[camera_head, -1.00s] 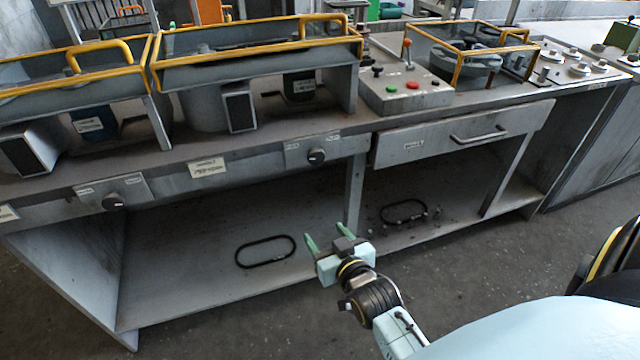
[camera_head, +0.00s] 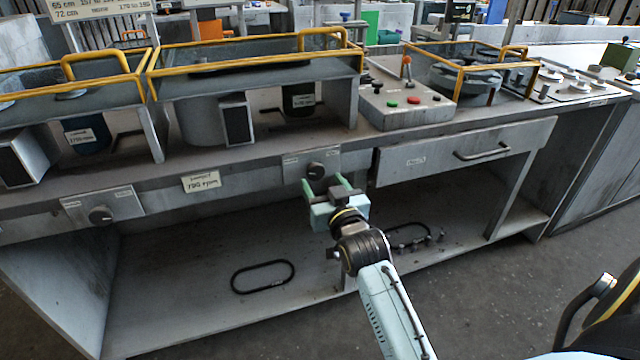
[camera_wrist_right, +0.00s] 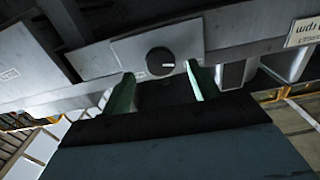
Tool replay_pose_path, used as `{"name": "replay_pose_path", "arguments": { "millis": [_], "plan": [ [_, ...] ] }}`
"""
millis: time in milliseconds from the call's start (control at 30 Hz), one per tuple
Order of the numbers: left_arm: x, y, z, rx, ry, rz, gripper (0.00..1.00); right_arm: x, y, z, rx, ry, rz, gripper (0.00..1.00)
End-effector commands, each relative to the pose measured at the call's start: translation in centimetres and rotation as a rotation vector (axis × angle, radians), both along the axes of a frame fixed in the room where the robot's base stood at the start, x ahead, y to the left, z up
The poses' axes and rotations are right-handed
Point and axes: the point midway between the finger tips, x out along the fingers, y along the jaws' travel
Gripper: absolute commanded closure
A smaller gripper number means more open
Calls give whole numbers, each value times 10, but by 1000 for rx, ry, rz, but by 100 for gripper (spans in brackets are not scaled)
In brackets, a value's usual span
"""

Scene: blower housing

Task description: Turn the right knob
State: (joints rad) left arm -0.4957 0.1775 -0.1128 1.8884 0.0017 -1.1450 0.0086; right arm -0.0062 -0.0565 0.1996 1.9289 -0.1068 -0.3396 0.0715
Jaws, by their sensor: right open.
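The right knob (camera_head: 316,171) is a round black dial with a light mark, set on a grey plate on the front edge of the workbench. It also shows in the right wrist view (camera_wrist_right: 160,61), upper middle, ahead of and between the two fingertips. My right gripper (camera_head: 325,185) is open, its green fingers pointing at the knob from just below and in front. In the wrist view the fingers (camera_wrist_right: 159,85) are spread wider than the knob and appear apart from it. A second knob (camera_head: 100,215) sits further left on the same edge. My left gripper is not in view.
A drawer with a handle (camera_head: 482,150) is right of the knob. A control box (camera_head: 408,105) with red and green buttons stands above. The lower shelf (camera_head: 180,290) holds black belt-like loops (camera_head: 262,277). Yellow-railed covers (camera_head: 255,50) line the bench top.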

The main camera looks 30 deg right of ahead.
Motion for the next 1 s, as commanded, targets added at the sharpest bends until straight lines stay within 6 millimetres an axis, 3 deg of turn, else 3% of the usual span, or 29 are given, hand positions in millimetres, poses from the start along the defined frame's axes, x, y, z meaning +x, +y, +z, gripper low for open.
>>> {"name": "replay_pose_path", "arguments": {
  "millis": [200, 567, 900, 1000],
  "plan": [
    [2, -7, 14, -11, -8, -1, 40, 21, -5, -1, 0, 0, 0, 40],
    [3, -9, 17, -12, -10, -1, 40, 25, -6, 0, 0, 1, 0, 41],
    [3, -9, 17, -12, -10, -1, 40, 25, -6, 0, 0, 1, 0, 84],
    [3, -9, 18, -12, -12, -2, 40, 25, -6, 0, 2, 1, 0, 84]
  ]
}}
